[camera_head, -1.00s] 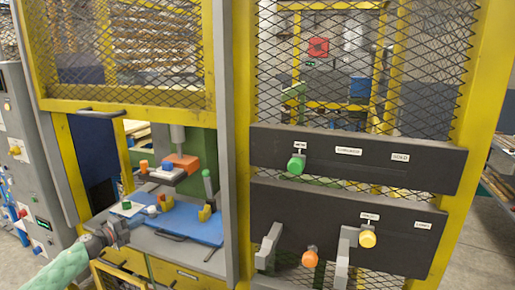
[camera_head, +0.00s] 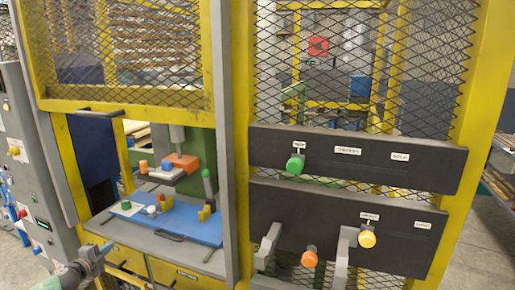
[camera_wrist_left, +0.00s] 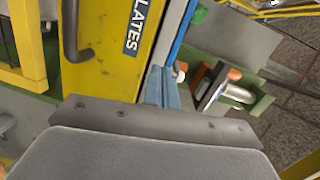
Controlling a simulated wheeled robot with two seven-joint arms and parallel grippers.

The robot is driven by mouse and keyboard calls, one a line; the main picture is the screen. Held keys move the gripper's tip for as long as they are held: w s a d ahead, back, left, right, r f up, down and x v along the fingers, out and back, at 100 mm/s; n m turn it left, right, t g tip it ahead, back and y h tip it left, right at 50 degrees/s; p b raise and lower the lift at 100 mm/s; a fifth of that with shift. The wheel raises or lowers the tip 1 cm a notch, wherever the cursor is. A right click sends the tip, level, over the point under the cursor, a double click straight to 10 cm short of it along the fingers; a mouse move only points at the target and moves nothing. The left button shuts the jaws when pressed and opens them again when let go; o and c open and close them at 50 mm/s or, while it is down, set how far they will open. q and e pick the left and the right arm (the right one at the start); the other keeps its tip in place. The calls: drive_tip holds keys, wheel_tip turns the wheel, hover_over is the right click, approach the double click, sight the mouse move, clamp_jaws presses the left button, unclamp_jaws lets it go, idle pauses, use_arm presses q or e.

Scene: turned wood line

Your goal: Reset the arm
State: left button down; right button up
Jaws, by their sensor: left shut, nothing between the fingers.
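A blue board (camera_head: 190,223) with small coloured parts lies on the shelf inside the yellow-framed cell. A control cabinet (camera_head: 25,180) stands at far left.

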use_arm(q)
drive_tip(key=s+a+f+n+g+y, duration=0.3)
drive_tip(key=s+f+n+y, duration=0.1)
drive_tip(key=s+f, duration=0.55)
drive_tip(key=s+a+f+n+g+y, duration=0.2)
drive_tip(key=s+a+f+n+y, duration=0.15)
drive_tip(key=s+f, duration=0.6)
drive_tip(key=s+f+n+g+y, duration=0.2)
drive_tip(key=s+f+g, duration=0.2)
drive_tip(key=s, duration=1)
drive_tip(key=s+f+n+g+y, duration=0.15)
drive_tip(key=s+f+g, duration=0.35)
drive_tip(key=s, duration=0.8)
drive_tip(key=s+d+f+n+h, duration=0.25)
drive_tip(key=d+f, duration=0.25)
drive_tip(key=d, duration=0.6)
drive_tip(key=s+d+f+n+h, duration=0.15)
drive_tip(key=s+d+f, duration=0.35)
drive_tip(key=d, duration=0.6)
drive_tip(key=d+f+n+h, duration=0.2)
drive_tip(key=d+h, duration=0.2)
drive_tip(key=d, duration=2)
drive_tip(key=shift+w+g, duration=0.2)
drive_tip(key=shift+g, duration=0.2)
use_arm(e)
drive_tip(key=shift+w, duration=0.15)
